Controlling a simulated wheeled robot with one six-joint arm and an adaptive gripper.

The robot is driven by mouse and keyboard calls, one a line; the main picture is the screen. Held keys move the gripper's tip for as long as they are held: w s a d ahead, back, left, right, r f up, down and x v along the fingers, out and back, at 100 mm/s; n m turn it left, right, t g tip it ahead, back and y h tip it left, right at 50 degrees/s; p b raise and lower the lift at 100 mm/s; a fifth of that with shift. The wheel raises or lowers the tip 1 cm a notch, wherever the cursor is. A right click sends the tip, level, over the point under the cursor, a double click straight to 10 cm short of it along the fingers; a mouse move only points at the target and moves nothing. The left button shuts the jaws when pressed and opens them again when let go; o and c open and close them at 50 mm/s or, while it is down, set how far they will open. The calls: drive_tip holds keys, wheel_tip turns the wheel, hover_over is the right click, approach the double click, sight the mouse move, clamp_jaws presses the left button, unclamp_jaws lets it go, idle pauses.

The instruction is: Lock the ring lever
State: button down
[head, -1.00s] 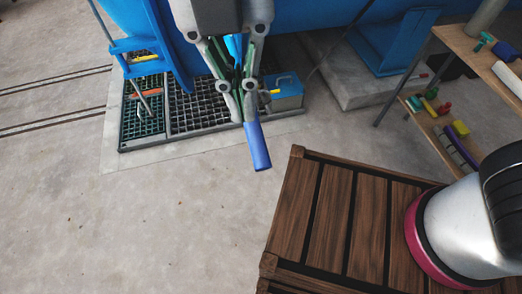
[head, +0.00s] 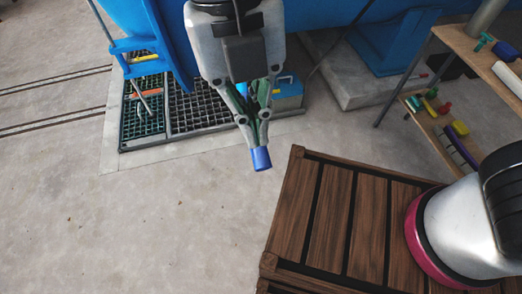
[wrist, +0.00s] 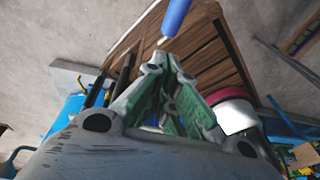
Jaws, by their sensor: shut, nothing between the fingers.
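The ring lever ends in a blue cylindrical grip (head: 261,159), which hangs near the middle of the head view by the crate's corner. Its upper part is hidden behind my gripper. My gripper (head: 257,141) is in front of the lever in the head view, fingers pointing down and drawn together with nothing between them. In the wrist view the blue grip (wrist: 177,17) shows beyond my fingertips (wrist: 167,64), with a visible gap in the picture. The large blue vessel (head: 330,14) fills the top of the head view; the rest of the ring is hidden.
A slatted wooden crate (head: 312,215) stands at lower right, close to the lever's end in the picture. A floor grating (head: 195,108) and a blue box (head: 288,97) lie behind. A shelf (head: 440,125) with small items stands right. Floor at left is clear.

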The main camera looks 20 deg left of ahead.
approach(264, 171)
drive_tip(key=f, duration=0.3)
drive_tip(key=s+d+f, duration=0.1)
drive_tip(key=f, duration=0.1)
drive_tip(key=shift+w+f, duration=0.15)
drive_tip(key=shift+f, duration=0.25)
